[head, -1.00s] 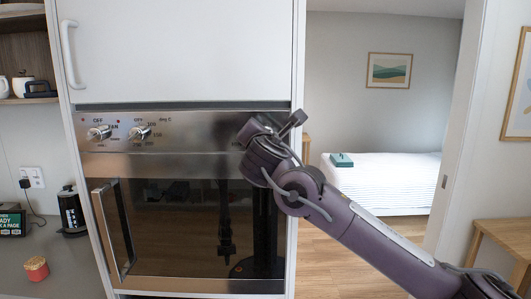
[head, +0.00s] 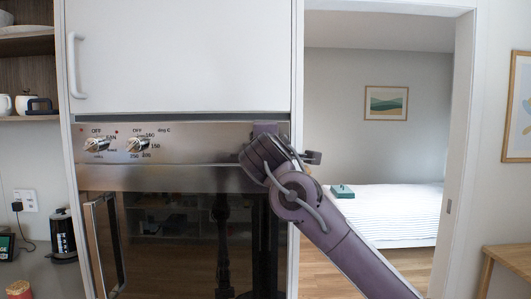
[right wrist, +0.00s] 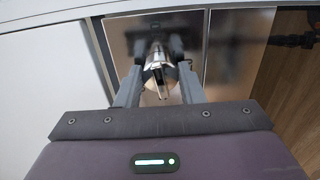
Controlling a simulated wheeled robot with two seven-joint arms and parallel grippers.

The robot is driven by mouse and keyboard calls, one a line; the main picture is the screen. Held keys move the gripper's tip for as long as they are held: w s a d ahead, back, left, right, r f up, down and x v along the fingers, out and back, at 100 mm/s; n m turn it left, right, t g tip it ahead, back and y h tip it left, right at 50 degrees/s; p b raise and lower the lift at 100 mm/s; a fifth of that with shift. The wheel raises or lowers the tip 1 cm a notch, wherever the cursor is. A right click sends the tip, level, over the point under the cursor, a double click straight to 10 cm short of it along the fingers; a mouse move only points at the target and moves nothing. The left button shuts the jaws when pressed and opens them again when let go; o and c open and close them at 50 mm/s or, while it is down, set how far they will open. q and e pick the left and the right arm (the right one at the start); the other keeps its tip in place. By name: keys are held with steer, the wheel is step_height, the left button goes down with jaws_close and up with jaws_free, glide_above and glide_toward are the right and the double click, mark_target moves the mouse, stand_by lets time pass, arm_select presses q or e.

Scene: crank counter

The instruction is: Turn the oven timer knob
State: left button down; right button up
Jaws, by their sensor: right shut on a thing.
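The oven's steel control panel (head: 190,140) runs across the top of the dark glass door. In the right wrist view, a shiny metal knob (right wrist: 157,66) sits between the fingers of my right gripper (right wrist: 158,85), which is shut on it. In the head view my right gripper (head: 262,140) is at the right end of the panel; its wrist hides this knob and any marks around it, so I cannot read its setting. My left gripper is in neither current view.
Two other knobs, a left one (head: 97,145) and a middle one (head: 138,145), are on the panel. A long door handle (head: 100,245) stands at the oven's left. A doorway to a bedroom with a bed (head: 390,212) is at the right.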

steer(key=shift+f+m, duration=0.1)
steer(key=shift+m, duration=0.6)
steer(key=o, duration=1)
steer(key=shift+b, duration=0.3)
steer(key=s+b, duration=0.3)
steer(key=s, duration=0.4)
steer(key=shift+s, duration=0.4)
